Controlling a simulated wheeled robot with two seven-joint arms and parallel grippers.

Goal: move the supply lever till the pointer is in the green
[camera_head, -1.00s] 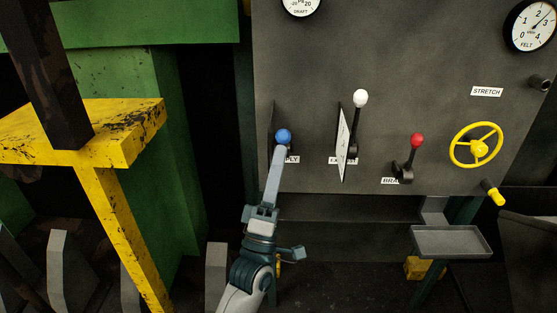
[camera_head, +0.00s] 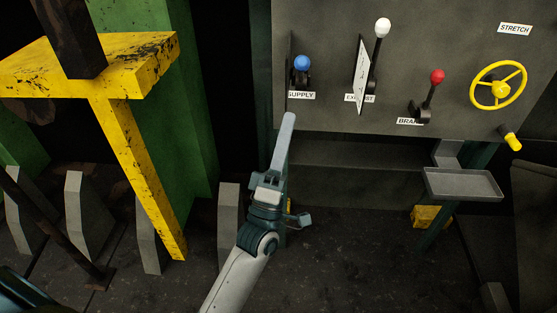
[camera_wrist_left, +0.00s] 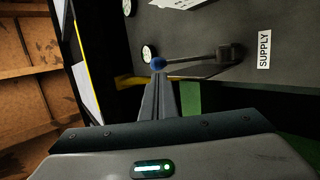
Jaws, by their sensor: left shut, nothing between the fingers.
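The supply lever has a blue ball knob (camera_head: 301,62) and a dark base, with the SUPPLY label (camera_head: 301,95) below it on the grey panel. The left wrist view shows the knob (camera_wrist_left: 158,63), its rod and the base (camera_wrist_left: 228,53) from the side. My left gripper (camera_head: 290,116) is shut and empty, its tips below the knob and apart from it in the head view. In the left wrist view the fingertips (camera_wrist_left: 161,77) line up just under the knob. Small dials (camera_wrist_left: 149,53) show there, but their pointers are too small to read. My right gripper is not in view.
Right of the supply lever are a thin upright plate (camera_head: 361,75), a white-knobbed lever (camera_head: 383,28), a red-knobbed brake lever (camera_head: 437,76) and a yellow handwheel (camera_head: 498,86). A grey tray (camera_head: 463,184) juts out below. A yellow frame (camera_head: 130,150) stands at the left.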

